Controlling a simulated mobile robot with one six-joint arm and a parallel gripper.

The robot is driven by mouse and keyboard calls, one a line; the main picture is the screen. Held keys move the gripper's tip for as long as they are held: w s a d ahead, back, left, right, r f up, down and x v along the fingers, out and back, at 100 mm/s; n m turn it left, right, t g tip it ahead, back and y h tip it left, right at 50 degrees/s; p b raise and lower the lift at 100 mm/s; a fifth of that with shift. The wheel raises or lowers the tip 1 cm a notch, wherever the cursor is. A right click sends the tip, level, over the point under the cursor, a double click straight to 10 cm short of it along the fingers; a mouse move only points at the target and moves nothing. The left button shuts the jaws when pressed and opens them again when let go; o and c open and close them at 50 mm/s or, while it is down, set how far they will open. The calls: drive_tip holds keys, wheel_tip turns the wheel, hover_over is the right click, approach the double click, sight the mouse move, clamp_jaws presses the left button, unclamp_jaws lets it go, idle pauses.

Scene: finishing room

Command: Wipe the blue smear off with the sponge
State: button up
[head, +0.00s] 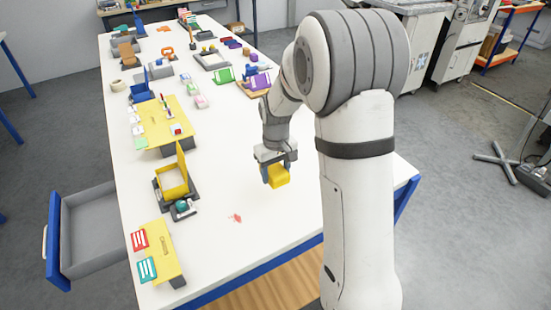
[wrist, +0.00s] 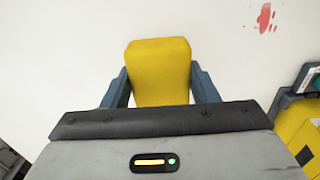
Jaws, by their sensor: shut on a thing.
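My gripper (head: 275,174) is shut on a yellow sponge (head: 280,177), above the white table (head: 225,255). In the wrist view the sponge (wrist: 160,70) sits between the two blue-grey fingers. A red smear (head: 236,218) lies on the tabletop, below and left of the gripper in the head view. The smear also shows in the wrist view (wrist: 264,17), up and right of the sponge, apart from it. I see no blue smear on the visible tabletop; part of it is hidden behind my arm.
An open yellow box (head: 172,178) on a dark base stands left of the smear. A yellow board (head: 165,258) with red and green cards lies at the table's near left. An open grey drawer (head: 85,230) juts out at left. Tabletop around the smear is clear.

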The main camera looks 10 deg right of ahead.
drive_tip(key=shift+s+r+p, duration=0.1)
drive_tip(key=shift+r+p, duration=0.65)
drive_tip(key=shift+r, duration=0.8)
